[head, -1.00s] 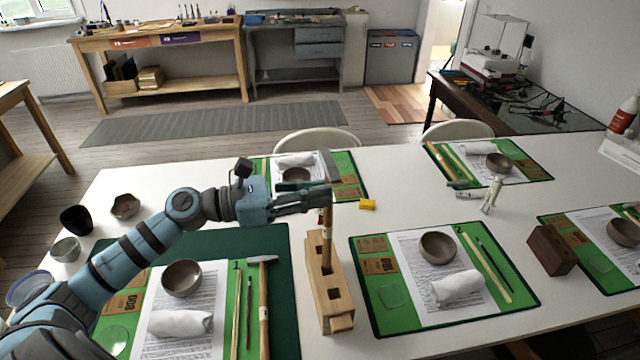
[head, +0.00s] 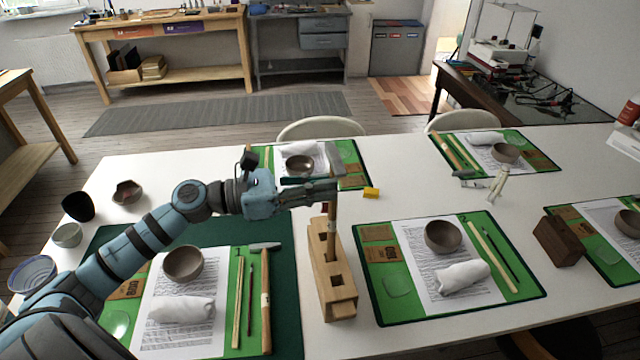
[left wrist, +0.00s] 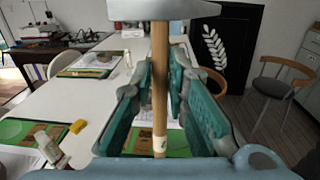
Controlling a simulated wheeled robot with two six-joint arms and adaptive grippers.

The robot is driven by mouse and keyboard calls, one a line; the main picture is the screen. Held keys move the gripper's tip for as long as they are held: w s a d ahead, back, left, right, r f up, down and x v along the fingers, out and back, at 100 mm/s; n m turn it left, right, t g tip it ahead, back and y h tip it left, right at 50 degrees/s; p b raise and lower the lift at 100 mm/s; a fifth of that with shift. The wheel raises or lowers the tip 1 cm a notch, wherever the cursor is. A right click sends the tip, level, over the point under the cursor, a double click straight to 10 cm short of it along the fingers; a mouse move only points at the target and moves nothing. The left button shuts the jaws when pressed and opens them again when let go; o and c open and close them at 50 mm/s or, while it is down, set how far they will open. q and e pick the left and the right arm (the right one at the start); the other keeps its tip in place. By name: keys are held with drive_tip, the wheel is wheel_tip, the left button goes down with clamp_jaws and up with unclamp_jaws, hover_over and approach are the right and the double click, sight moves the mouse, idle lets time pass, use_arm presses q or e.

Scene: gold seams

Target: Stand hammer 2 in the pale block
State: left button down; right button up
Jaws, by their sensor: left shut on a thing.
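My left gripper (head: 322,191) is shut on the wooden handle of a hammer (head: 333,222), just below its grey metal head. The hammer is roughly upright, head up; in the left wrist view its handle (left wrist: 160,85) runs between the fingers. The pale block (head: 336,300) stands on the white table with square holes in its top. The handle's lower end meets the block's top at about the middle hole; I cannot tell whether it is inside or just above. My right gripper is not in view.
Another hammer (head: 265,300) lies on the left green mat, beside thin sticks, a bowl (head: 183,263) and a white roll (head: 181,309). A second laid mat (head: 398,311) lies right of the block. A small yellow block (head: 371,193) sits beyond the gripper. A dark block (head: 557,240) stands farther right.

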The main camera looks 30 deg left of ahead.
use_arm(q)
wheel_tip(320, 180, down, 8)
drive_tip(key=b, duration=0.7)
drive_tip(key=shift+b, duration=0.4)
idle(1.9)
drive_tip(key=c, duration=1.5)
unclamp_jaws()
drive_tip(key=shift+s+a+f, duration=0.1)
drive_tip(key=shift+s, duration=0.05)
drive_tip(key=p+v, duration=0.8)
drive_tip(key=p, duration=0.1)
drive_tip(key=shift+s+a+p, duration=0.3)
